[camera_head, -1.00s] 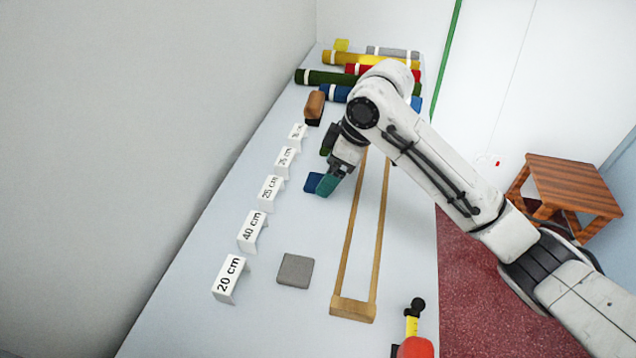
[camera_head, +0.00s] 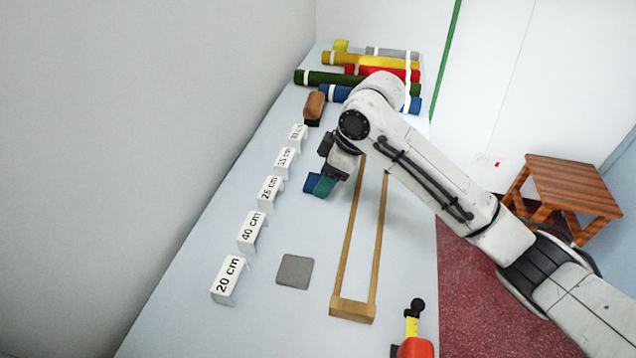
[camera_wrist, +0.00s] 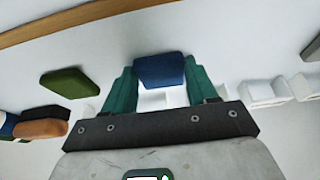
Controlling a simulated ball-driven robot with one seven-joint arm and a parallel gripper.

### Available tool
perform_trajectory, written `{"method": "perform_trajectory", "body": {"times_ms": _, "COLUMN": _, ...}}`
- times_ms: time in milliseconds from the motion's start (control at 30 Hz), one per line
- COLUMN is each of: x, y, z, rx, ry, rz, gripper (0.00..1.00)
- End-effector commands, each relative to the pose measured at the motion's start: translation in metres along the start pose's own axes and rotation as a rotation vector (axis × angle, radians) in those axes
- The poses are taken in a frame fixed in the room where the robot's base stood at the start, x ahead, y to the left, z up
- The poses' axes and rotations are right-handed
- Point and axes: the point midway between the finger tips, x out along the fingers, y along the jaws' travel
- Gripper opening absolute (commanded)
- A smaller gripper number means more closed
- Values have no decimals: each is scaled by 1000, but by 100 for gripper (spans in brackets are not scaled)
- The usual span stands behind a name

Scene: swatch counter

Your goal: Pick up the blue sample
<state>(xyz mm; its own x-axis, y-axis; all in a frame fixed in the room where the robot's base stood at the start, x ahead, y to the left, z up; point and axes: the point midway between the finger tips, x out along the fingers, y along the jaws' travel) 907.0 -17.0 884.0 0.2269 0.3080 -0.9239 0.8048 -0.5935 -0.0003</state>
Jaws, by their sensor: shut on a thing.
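The blue sample (camera_wrist: 160,69) is a small flat blue square of cloth-like material. In the wrist view it sits between the two teal fingers of my gripper (camera_wrist: 163,84), which are shut on it from both sides. In the head view the blue sample (camera_head: 311,182) shows at the left of my gripper (camera_head: 322,186), low over the counter. The near finger hides part of it. I cannot tell whether it touches the counter.
White cards with lengths (camera_head: 252,230) line the counter's left side. A grey sample (camera_head: 295,271) lies nearer. A wooden frame (camera_head: 352,308) lies right of my gripper. A green sample (camera_wrist: 69,83) and a brown brush (camera_wrist: 40,128) show in the wrist view. Fabric rolls (camera_head: 327,78) lie at the back.

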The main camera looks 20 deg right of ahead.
Motion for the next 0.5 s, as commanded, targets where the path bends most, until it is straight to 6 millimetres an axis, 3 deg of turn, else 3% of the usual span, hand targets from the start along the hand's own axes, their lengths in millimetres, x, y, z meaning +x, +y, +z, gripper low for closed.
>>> {"method": "perform_trajectory", "body": {"times_ms": 333, "x": -1, "y": 0, "z": -1, "rx": 0, "ry": 0, "rz": 0, "gripper": 29}}
{"method": "perform_trajectory", "body": {"times_ms": 500, "x": -11, "y": 0, "z": -5, "rx": -1, "ry": 2, "rz": 2, "gripper": 29}}
